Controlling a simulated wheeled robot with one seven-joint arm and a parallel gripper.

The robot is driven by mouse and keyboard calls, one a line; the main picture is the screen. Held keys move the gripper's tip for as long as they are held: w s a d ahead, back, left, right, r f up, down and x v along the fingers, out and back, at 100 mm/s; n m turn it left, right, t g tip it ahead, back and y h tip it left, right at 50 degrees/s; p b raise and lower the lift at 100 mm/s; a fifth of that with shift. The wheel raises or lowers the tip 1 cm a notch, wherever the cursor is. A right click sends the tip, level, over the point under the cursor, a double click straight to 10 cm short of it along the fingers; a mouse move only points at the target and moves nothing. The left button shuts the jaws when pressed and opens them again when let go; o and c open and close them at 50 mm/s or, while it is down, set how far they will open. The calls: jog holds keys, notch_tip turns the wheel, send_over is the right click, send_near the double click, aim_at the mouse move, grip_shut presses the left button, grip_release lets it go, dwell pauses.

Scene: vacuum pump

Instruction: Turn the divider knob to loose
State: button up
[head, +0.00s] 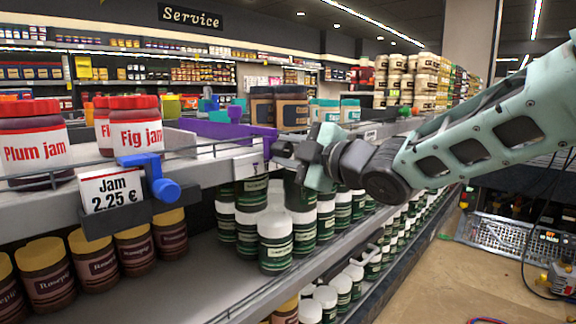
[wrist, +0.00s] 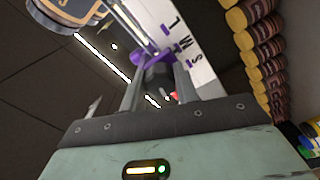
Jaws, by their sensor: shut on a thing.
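A purple divider (head: 222,129) stands on the upper shelf, with its front end beside a white card (head: 246,164). My gripper (head: 279,150) is at this front end, reaching in from the right. In the wrist view its two fingers (wrist: 157,78) are closed on the divider knob, whose purple part (wrist: 146,58) shows just beyond the fingertips. The fingers and a dark shape between them hide much of the knob. The white card (wrist: 198,62) beside it in the wrist view bears black letters, seen sideways. Which letter the knob points to cannot be told.
A blue divider knob (head: 165,186) sits left, beside the jam price card (head: 111,188). Jam jars (head: 136,126) stand behind it. Brown-labelled jars (head: 292,108) stand behind my gripper. Green and white jars (head: 275,243) fill the shelf below.

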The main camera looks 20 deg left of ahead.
jog(key=shift+n+b, duration=0.45)
jog(key=shift+n, duration=0.15)
jog(key=o, duration=1)
jog(key=p+v, duration=0.1)
jog(key=v, duration=1.6)
jog(key=shift+d, duration=0.2)
